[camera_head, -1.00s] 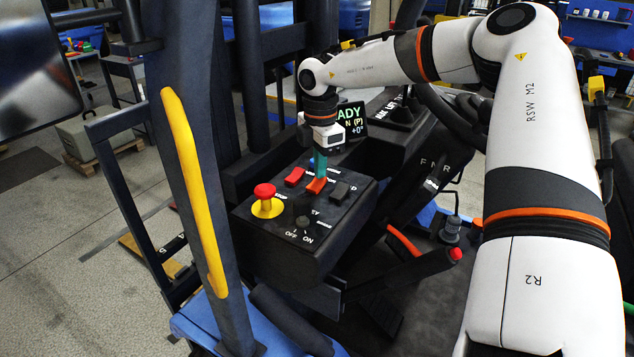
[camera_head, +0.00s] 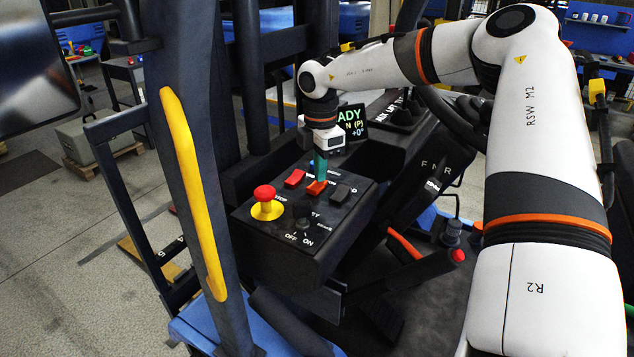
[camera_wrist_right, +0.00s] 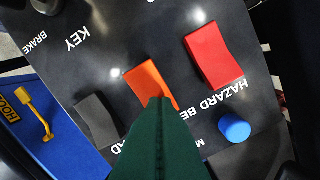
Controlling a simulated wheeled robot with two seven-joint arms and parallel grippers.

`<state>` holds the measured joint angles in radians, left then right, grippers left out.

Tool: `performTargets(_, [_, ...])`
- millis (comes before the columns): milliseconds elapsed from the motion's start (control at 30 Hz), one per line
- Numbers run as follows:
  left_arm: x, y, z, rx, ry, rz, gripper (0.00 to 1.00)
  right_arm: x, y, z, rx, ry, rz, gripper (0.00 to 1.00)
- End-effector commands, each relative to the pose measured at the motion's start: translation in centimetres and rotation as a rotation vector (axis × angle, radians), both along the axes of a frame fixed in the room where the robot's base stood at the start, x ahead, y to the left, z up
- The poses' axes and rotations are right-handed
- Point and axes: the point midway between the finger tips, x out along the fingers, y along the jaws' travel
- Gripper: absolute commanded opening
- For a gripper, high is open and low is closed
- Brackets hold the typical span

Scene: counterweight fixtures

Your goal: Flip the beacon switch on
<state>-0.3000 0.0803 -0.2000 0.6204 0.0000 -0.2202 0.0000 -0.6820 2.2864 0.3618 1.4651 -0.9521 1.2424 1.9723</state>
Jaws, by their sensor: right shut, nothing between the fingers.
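The beacon switch is an orange rocker (camera_head: 316,188) on the dark control panel (camera_head: 285,256), between a red rocker and a dark grey one. In the right wrist view the orange rocker (camera_wrist_right: 147,82) has a label beginning "BE", partly hidden by the fingers. My right gripper (camera_head: 320,177) is shut and empty, its green fingers pointing down at the rocker. In the right wrist view the closed fingertips (camera_wrist_right: 160,103) overlap the rocker's near end; they look to be at or touching it. I cannot tell which way the rocker is tipped. My left gripper is not in view.
The red hazard rocker (camera_wrist_right: 214,55) and the dark grey rocker (camera_wrist_right: 100,118) sit close on either side. A blue button (camera_wrist_right: 234,128) is nearby. A red-topped stop knob (camera_head: 265,195) and key switch (camera_head: 302,222) stand on the panel. A display (camera_head: 351,121) is behind the gripper.

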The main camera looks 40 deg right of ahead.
Motion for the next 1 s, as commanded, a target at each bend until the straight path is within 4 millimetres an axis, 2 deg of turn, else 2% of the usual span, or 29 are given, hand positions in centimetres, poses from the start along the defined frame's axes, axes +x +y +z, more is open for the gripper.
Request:
performTargets(200, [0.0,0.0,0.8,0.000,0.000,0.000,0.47,0.1,0.0,2.2,-0.001,-0.005,-0.001,0.00])
performTargets(700, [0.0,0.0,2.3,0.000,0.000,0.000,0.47,0.1,0.0,6.1,-0.002,-0.005,-0.001,0.00])
performTargets(1000, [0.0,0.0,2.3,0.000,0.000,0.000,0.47,0.1,0.0,6.3,-0.001,-0.004,-0.001,0.00])
